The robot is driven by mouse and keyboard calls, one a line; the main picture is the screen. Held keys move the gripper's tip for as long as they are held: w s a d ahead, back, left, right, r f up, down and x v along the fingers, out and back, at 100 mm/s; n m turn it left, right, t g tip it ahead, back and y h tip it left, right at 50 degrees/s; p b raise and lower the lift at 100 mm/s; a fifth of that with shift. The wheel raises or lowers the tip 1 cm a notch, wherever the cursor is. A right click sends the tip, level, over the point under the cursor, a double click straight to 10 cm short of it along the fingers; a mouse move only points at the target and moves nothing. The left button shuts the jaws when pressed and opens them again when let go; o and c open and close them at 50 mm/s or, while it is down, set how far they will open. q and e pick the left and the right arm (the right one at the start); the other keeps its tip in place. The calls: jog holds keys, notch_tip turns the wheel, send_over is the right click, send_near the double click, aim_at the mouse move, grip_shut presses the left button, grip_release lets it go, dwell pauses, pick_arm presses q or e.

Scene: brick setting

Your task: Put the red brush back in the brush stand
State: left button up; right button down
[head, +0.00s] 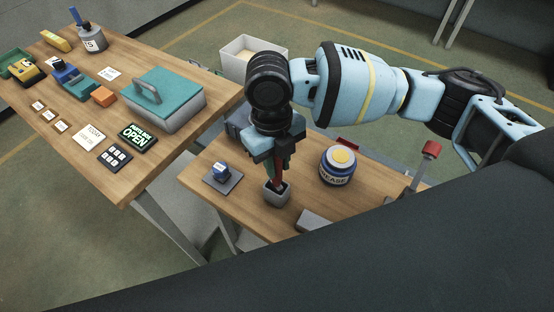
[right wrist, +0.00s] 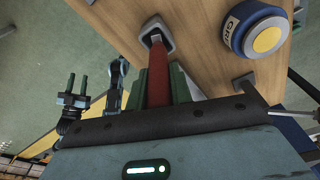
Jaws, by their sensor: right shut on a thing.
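My right gripper (head: 277,158) is shut on the red brush (head: 277,177), which points down and is nearly upright. The brush stand (head: 277,197) is a small grey square cup on the smaller wooden table, directly below. The brush's lower end meets the dark opening of the stand and seems to be inside it; how deep is hidden. In the right wrist view the red brush (right wrist: 158,75) runs between the green fingers to the stand's mouth (right wrist: 155,28). My left gripper (right wrist: 72,90) shows far off at the left there, its two dark fingers apart and empty.
A grease tin (head: 338,168) stands right of the stand. A small blue item on a dark plate (head: 222,175) lies to its left. A grey block (head: 315,221) is near the front edge. A larger table (head: 150,175) at left holds a teal-lidded box (head: 165,92) and several small things.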

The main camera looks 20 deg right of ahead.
jog(key=shift+f, duration=0.1)
jog(key=c, duration=1.3)
grip_release()
jog(key=shift+o, duration=0.2)
notch_tip(320, 180, up, 12)
jog(key=w, duration=0.1)
jog(key=shift+w+a, duration=0.25)
